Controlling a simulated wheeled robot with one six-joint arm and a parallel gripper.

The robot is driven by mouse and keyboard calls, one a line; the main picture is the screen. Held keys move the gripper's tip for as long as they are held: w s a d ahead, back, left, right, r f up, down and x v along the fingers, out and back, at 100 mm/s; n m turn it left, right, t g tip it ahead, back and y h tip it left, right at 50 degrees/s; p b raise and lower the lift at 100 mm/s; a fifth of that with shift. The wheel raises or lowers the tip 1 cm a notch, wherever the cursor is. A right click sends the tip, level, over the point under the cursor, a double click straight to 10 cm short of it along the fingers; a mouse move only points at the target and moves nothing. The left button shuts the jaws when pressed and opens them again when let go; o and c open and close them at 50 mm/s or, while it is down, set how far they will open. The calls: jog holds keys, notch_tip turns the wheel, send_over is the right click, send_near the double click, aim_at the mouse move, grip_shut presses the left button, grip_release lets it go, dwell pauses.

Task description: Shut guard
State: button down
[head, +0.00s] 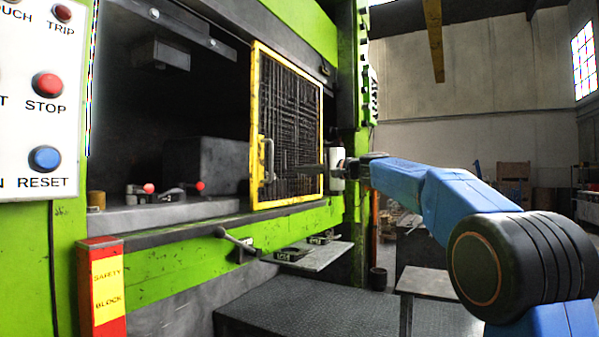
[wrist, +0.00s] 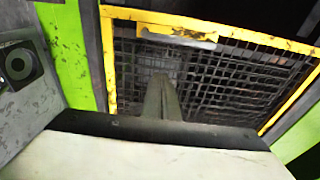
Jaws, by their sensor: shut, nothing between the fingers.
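The guard is a yellow-framed mesh panel (head: 289,62) at the right part of the press opening, with the opening to its left uncovered. A handle (head: 267,160) is on its left edge. My gripper (head: 298,168) reaches in from the right in front of the mesh, its fingertips short of the handle. In the wrist view my gripper (wrist: 161,82) shows as closed fingers with nothing between them, over the mesh, and the yellow guard frame (wrist: 228,30) runs across the top. Whether the fingers touch the guard cannot be told.
A control panel (head: 30,110) with STOP and RESET buttons is at the left. A red safety block (head: 104,325) stands below it. Two red-tipped levers (head: 149,188) (head: 200,186) are inside the opening. A small shelf (head: 310,255) juts out below the guard.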

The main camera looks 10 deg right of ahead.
jog(key=w+a, duration=0.2)
jog(key=a, duration=0.5)
jog(key=shift+a, duration=0.35)
dwell(0.5)
